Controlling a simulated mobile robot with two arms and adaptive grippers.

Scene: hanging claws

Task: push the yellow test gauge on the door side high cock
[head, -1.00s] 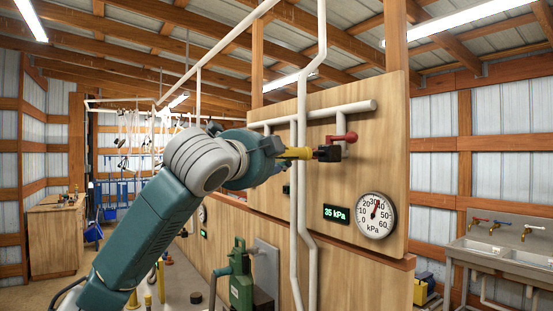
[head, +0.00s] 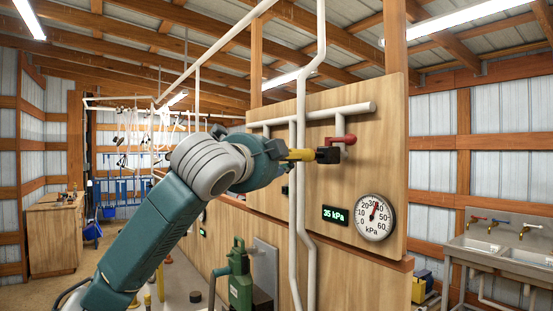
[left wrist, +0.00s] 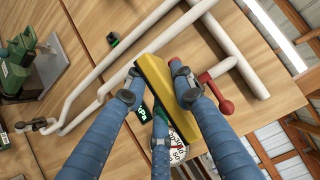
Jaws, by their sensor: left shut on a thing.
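My left gripper (left wrist: 157,84) is shut on the yellow test gauge (head: 298,154), which also shows as a long yellow bar between the blue fingers in the left wrist view (left wrist: 152,72). In the head view the gauge is roughly level, with its black end (head: 327,155) towards the wooden panel. The red-handled cock (head: 347,139) on the white pipe is just above and right of that black end. It also shows in the left wrist view (left wrist: 224,106), right of the fingers. I cannot tell whether gauge and cock touch. My right gripper is out of view.
White pipes (head: 301,200) run down the wooden panel (head: 385,120) close to my gripper. A round dial (head: 375,218) and a digital display (head: 335,215) reading 35 kPa are below. A green machine (head: 240,275) stands lower left, a steel sink (head: 510,258) at right.

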